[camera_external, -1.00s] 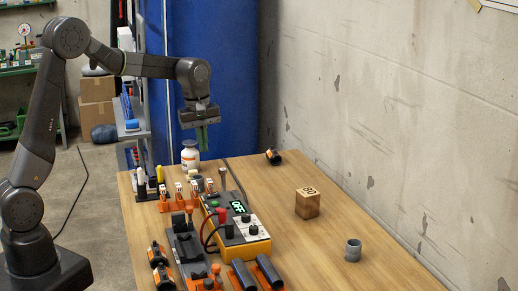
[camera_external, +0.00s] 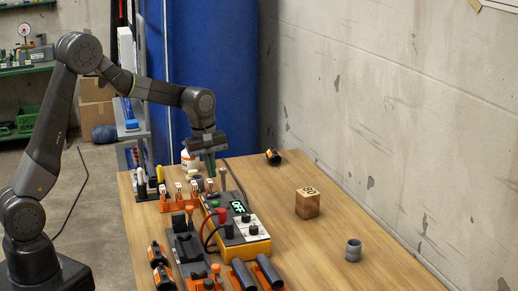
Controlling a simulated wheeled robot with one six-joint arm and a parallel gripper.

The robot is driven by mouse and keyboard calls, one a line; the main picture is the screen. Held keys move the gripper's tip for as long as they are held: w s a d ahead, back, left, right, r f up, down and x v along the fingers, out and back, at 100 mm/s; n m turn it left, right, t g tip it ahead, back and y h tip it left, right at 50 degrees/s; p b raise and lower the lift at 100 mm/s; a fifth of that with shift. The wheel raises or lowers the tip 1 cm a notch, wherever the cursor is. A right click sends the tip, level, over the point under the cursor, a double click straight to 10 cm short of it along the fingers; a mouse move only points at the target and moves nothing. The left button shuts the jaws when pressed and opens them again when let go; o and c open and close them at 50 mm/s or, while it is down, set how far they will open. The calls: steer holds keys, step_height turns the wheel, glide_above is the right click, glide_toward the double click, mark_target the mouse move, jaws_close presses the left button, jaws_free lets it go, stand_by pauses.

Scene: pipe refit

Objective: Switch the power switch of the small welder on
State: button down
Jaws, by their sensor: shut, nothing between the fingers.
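The small welder (camera_external: 236,241) is a yellow-orange box with a white and dark top on the wooden table. Its display (camera_external: 238,208) reads OFF in green. A red and a black plug with cables sit on its left side, and dark knobs sit on its top. Which part is the power switch is too small to tell. My gripper (camera_external: 211,174) points down above the far end of the welder, with its green-tinted fingers shut and empty. It looks apart from the welder.
An orange rack (camera_external: 176,203) with several small parts stands left of the welder, and a white bottle (camera_external: 189,160) behind it. Black cylinders (camera_external: 268,268) lie in front.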

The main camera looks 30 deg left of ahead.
mark_target(210, 195)
steer(key=shift+r, duration=0.1)
steer(key=c, duration=1.3)
jaws_free()
steer(key=shift+r+m+p, duration=0.55)
steer(key=shift+m, duration=0.35)
step_height(210, 195, up, 6)
steer(key=m+g+y+p, duration=0.1)
steer(key=m+p, duration=0.5)
steer(key=m, duration=1)
steer(key=f, duration=0.9)
steer(key=f+p, duration=0.1)
steer(key=f, duration=0.3)
steer(key=shift+s+a+f, duration=0.25)
steer(key=shift+a+f, duration=0.05)
